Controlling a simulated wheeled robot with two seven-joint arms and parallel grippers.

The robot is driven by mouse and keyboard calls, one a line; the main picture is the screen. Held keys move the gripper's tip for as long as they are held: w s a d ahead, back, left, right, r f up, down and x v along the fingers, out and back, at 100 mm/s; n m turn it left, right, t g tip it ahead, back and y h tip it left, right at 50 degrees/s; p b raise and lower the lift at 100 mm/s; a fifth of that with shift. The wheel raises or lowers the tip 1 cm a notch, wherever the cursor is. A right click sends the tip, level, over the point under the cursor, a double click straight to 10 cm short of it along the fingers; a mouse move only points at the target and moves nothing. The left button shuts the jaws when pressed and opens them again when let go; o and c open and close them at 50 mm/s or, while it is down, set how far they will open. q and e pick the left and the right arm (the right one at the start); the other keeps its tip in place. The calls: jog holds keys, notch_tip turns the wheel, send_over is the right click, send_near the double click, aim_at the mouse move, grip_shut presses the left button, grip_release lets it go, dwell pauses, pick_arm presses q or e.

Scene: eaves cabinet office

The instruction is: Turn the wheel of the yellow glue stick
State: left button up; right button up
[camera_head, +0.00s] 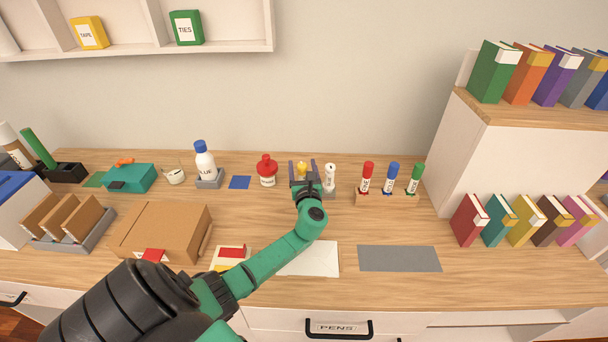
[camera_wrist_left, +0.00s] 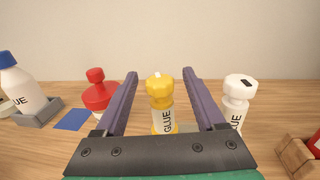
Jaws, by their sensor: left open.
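The yellow glue stick (camera_wrist_left: 161,107) stands upright on the desk, with a yellow wheel-like top and a "GLUE" label. In the head view its yellow top (camera_head: 301,168) shows between the fingers, and its lower part is hidden by my arm. My left gripper (camera_head: 302,167) is open, with one purple finger on each side of the glue stick. In the left wrist view the fingers of the left gripper (camera_wrist_left: 160,75) show gaps to the glue stick on both sides. My right gripper is not in view.
A red glue bottle (camera_head: 267,171) stands just left of the gripper, and a white glue stick (camera_head: 330,177) just right. Red, blue and green markers stand in a holder (camera_head: 374,200) further right. A grey mat (camera_head: 399,258) lies clear at the front.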

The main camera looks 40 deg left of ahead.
pick_arm(q)
jog(key=b+v, duration=0.1)
jog(key=v, duration=1.3)
